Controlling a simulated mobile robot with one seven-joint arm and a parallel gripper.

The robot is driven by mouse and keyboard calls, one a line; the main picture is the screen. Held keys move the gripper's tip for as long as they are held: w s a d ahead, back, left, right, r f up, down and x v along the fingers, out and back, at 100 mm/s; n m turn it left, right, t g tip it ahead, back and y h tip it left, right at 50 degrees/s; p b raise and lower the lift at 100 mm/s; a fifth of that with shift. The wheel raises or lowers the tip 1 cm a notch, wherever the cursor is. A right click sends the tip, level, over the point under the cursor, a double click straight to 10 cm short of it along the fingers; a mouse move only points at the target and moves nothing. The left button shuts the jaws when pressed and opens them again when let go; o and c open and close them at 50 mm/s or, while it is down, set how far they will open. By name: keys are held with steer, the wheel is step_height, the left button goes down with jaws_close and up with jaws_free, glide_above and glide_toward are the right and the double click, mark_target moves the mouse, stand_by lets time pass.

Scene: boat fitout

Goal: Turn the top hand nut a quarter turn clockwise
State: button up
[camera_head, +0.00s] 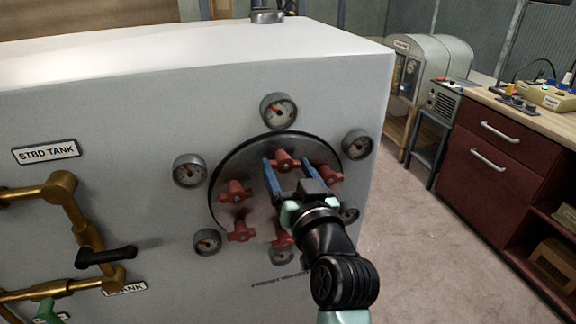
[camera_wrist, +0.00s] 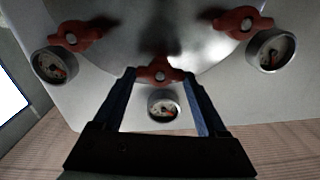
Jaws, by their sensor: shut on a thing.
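The round tank hatch (camera_head: 262,160) is ringed by several red winged hand nuts. The top hand nut (camera_head: 284,160) sits at its upper edge. My gripper (camera_head: 287,167) reaches up from the lower right, its two blue fingers on either side of this nut. In the wrist view, the top hand nut (camera_wrist: 160,70) lies between the fingertips of my gripper (camera_wrist: 160,73), its wings spanning sideways from finger to finger. My gripper is shut on it. My wrist and arm cover part of the lower right of the hatch.
Several round gauges surround the hatch, one just above the top nut (camera_head: 278,110). Other red nuts (camera_head: 235,191) stand close by. Brass pipes (camera_head: 62,200) with a black lever (camera_head: 106,256) are at left. The floor (camera_head: 420,240) right of the tank is clear.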

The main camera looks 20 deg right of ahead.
steer(key=m+p, duration=0.1)
steer(key=m, duration=0.2)
steer(key=shift+r+m+p, duration=0.1)
steer(key=shift+m+p, duration=0.3)
steer(key=m+p, duration=0.2)
steer(key=m, duration=0.2)
steer(key=shift+m, duration=0.3)
steer(key=m+p, duration=0.3)
steer(key=m, duration=0.1)
steer(key=shift+d, duration=0.1)
steer(key=shift+f+m+p, duration=0.15)
steer(key=shift+m+p, duration=0.4)
steer(key=shift+m, duration=0.5)
steer(key=shift+f+m+p, duration=0.1)
steer(key=shift+m+p, duration=0.4)
steer(key=shift+m, duration=0.55)
steer(key=o, duration=1.3)
